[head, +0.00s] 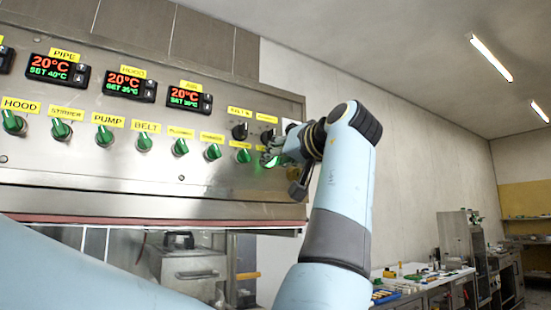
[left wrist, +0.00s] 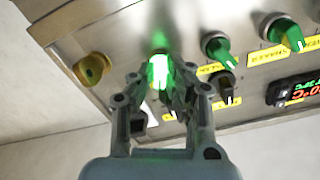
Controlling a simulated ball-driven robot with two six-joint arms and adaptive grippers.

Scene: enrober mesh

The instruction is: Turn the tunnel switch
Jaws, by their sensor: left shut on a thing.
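A steel control panel (head: 130,160) carries a row of green rotary switches with yellow labels. At the row's right end, my left gripper (head: 277,153) is at a green lit switch (head: 271,162). In the left wrist view, the gripper (left wrist: 155,92) has its fingers closed around this glowing green switch (left wrist: 158,70). Its label is hidden or unreadable, so I cannot confirm from lettering that it is the tunnel switch. The fingers partly cover the knob in both views. My right gripper is not in view.
Neighbouring green knobs (left wrist: 217,48) sit close beside the gripper, with a black knob (left wrist: 226,86) near its fingers. A round yellow fitting (left wrist: 93,68) is near the panel's end. Red and green displays (head: 126,85) are above the row. A cluttered bench (head: 430,278) stands at right.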

